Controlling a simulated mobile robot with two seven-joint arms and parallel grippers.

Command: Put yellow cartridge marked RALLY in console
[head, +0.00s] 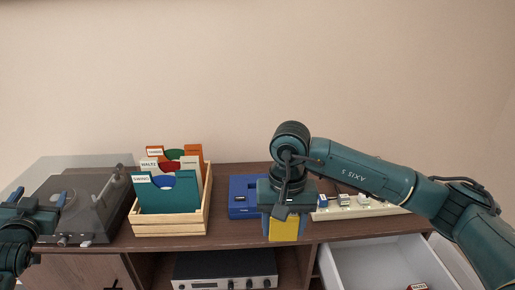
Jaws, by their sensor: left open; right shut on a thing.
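The yellow cartridge (284,231) is held upright in my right gripper (284,216), which is shut on its upper part. It hangs over the front edge of the cabinet top. Its RALLY marking is not readable from here. A blue box (241,195), which looks like the console, sits on the cabinet top just left of and behind the cartridge. My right gripper and wrist hide its right side, and I cannot make out its slot. My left gripper (40,197) is open and empty at the far left, in front of the turntable.
A wooden crate (170,229) of record sleeves stands left of the console. A turntable (92,205) with a raised clear lid is further left. A pale strip (362,209) holding small items lies right. Below are a silver amplifier (225,271) and an open white drawer (375,262).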

